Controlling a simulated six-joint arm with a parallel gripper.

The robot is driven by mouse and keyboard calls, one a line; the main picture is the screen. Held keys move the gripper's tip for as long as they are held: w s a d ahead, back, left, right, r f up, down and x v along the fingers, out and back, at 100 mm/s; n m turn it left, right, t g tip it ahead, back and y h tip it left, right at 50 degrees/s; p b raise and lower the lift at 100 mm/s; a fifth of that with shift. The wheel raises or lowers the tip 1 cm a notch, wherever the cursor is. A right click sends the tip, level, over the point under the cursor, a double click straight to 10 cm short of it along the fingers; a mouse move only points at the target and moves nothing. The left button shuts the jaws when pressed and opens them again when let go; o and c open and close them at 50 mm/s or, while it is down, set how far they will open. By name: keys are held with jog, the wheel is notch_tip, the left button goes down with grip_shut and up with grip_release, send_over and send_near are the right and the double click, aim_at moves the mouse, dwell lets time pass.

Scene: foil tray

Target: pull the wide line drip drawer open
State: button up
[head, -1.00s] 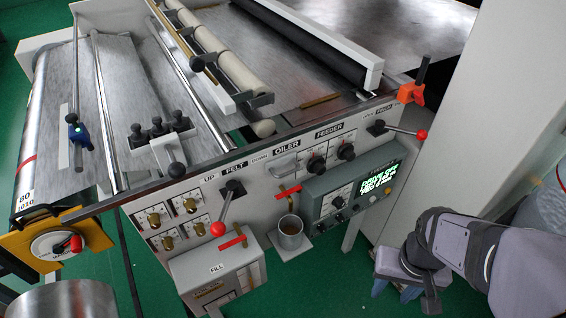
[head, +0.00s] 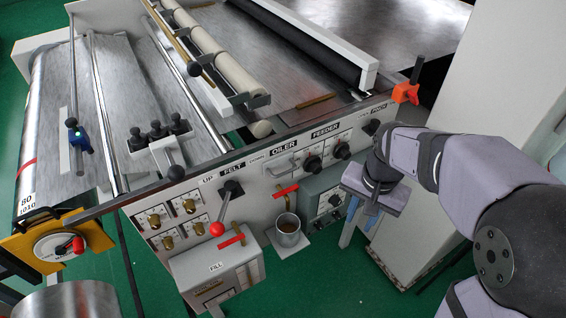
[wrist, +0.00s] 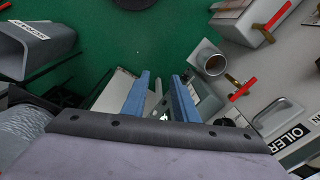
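I cannot read a label naming the wide line drip drawer. My gripper (head: 358,226) is in front of the teal control box, right of and lower than that handle. In the wrist view its two blue fingers (wrist: 160,88) stand apart with nothing held between them.
A metal cup (head: 288,235) stands on a small shelf left of my gripper. A white FILL tank (head: 207,258) and a red-knobbed lever (head: 218,229) are further left. Red handles (head: 286,191) jut out nearby. A grey bin (wrist: 35,50) shows in the wrist view. Green floor lies below.

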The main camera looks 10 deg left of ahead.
jog(key=w+a+r+m+y+p, duration=0.1)
jog(key=w+a+r+m, duration=0.25)
jog(key=a, duration=0.65)
jog(key=w+a+r+m+p, duration=0.2)
jog(key=w+a+r, duration=0.3)
jog(key=a, duration=0.5)
notch_tip(320, 180, down, 8)
jog(key=w+p, duration=0.1)
jog(key=shift+a+r+t+p, duration=0.2)
jog(key=shift+a+t+p, duration=0.1)
jog(key=shift+a+p, duration=0.15)
jog(key=shift+w, duration=0.1)
jog(key=shift+c, duration=0.5)
grip_shut()
